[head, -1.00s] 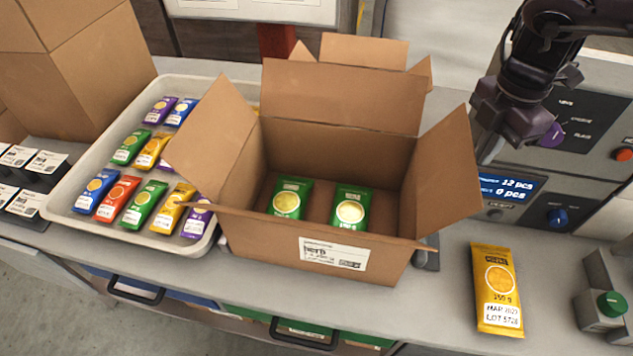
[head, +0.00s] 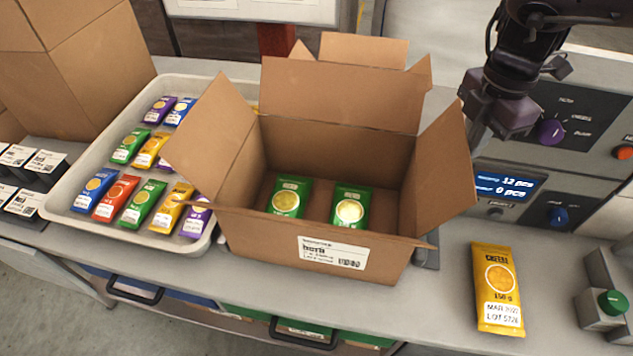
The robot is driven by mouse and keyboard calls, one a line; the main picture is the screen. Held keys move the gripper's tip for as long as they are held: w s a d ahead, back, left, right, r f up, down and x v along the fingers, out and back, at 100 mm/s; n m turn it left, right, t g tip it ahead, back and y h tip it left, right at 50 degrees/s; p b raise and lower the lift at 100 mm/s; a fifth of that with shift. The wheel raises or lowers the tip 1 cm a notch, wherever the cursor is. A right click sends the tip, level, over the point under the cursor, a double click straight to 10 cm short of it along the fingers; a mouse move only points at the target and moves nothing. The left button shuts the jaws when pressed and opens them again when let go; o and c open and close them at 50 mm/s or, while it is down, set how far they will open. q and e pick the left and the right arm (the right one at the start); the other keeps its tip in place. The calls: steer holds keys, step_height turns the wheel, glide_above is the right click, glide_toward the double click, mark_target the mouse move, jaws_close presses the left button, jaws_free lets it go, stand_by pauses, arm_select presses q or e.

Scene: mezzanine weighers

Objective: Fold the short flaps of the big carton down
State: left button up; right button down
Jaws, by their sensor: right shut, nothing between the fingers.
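The big open carton (head: 300,247) stands on the grey bench with two green packets (head: 289,197) lying inside. Its left short flap (head: 213,135) stands up and leans outward. Its right short flap (head: 447,172) also stands up, tilted outward to the right. The far long flap (head: 342,95) stands upright; the near long flap is seen only as a thin edge. My right gripper (head: 478,137) is just right of the right flap, pointing down, its fingers shut and partly hidden behind the flap's upper edge. I cannot tell whether it touches the flap. My left gripper is not in view.
A white tray (head: 58,206) of coloured packets sits left of the carton. A yellow packet (head: 497,290) lies at the right. A weigher panel with a lit display (head: 505,186) stands behind it. Another carton (head: 366,47) stands behind the big one.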

mark_target(441, 163)
steer(key=shift+s+a+f, duration=0.1)
steer(key=shift+a+f, duration=0.1)
steer(key=shift+a, duration=1.1)
steer(key=a, duration=0.1)
steer(key=w+a+p, duration=0.1)
steer(key=a, duration=0.1)
steer(key=w+a+p, duration=0.1)
steer(key=a, duration=0.1)
steer(key=shift+a+f, duration=0.15)
steer(key=shift+f, duration=0.25)
steer(key=shift+f, duration=0.1)
steer(key=shift+f+b, duration=1.15)
steer(key=shift+f, duration=0.4)
steer(key=shift+r, duration=0.1)
